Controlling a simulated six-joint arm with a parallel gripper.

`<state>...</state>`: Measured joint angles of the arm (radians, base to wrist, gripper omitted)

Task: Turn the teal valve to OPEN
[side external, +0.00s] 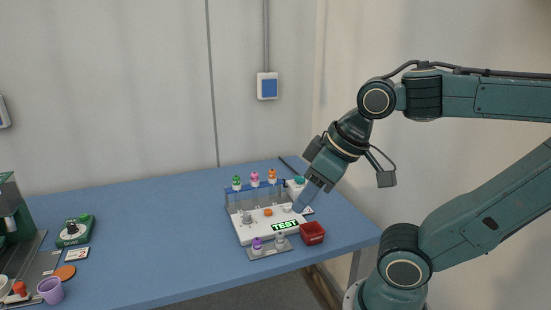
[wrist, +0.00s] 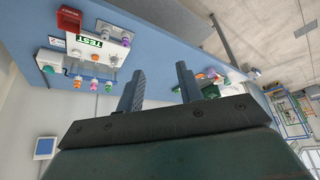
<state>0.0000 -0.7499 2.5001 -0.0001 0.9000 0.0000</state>
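A small teal knob (side external: 299,180), which looks like the teal valve, sits on a white block at the back right of the white panel (side external: 290,222). It also seems to show at the left of the wrist view (wrist: 48,69). Its setting and any OPEN mark are too small to read. My gripper (side external: 305,208) is in front of the knob in the side view, pointing down and left over the panel's right end. In the wrist view my gripper (wrist: 158,80) has its fingers wide apart with nothing between them.
The panel carries a TEST sign (side external: 285,225) and an orange button (side external: 268,212). Tubes with green, pink and orange tops (side external: 254,178) stand along its back. A red bin (side external: 312,233) is at front right, a purple-topped piece (side external: 257,243) at front.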

